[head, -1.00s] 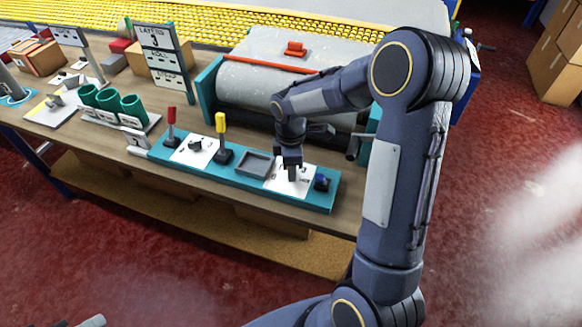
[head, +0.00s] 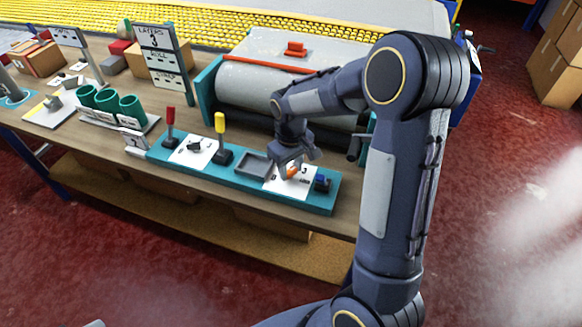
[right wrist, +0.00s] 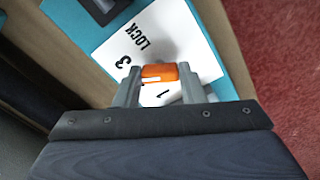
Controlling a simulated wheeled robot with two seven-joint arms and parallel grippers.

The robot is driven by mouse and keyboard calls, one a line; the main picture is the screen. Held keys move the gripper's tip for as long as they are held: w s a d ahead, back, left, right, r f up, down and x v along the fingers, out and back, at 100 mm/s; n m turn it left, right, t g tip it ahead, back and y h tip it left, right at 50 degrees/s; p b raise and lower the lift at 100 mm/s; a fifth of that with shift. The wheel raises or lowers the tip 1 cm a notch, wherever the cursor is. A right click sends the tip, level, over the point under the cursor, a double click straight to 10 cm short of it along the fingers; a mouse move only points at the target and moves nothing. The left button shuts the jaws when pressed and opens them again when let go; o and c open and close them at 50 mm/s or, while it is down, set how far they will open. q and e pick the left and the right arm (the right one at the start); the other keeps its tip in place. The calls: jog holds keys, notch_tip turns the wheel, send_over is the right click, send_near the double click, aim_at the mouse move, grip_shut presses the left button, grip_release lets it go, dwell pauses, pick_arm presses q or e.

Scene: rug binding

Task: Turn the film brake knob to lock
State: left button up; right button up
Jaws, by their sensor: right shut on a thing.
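The orange film brake knob (head: 292,171) sits on a white dial plate (head: 277,186) at the right part of the teal control panel. In the right wrist view the knob (right wrist: 160,72) is between the two grey fingers of my right gripper (right wrist: 158,77), which is shut on it. The dial plate (right wrist: 190,45) shows the marks LOCK, 3 and 1. LOCK is up and left of the knob. A pale bar shows on the knob's near side; where it points is unclear. My left gripper is not in view.
A grey tray (head: 255,166), yellow lever (head: 221,135) and red lever (head: 170,125) stand to the left. The large roller (head: 250,85) is behind.

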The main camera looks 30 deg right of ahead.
aim_at(291, 171)
jog(key=m, duration=0.6)
jog(key=shift+r, duration=0.1)
jog(key=m+p, duration=0.1)
jog(key=m, duration=0.4)
jog(key=shift+w+m, duration=0.1)
jog(key=shift+m, duration=0.3)
jog(key=o, duration=1)
notch_tip(291, 171, up, 8)
jog(key=shift+f, duration=0.1)
dwell(0.4)
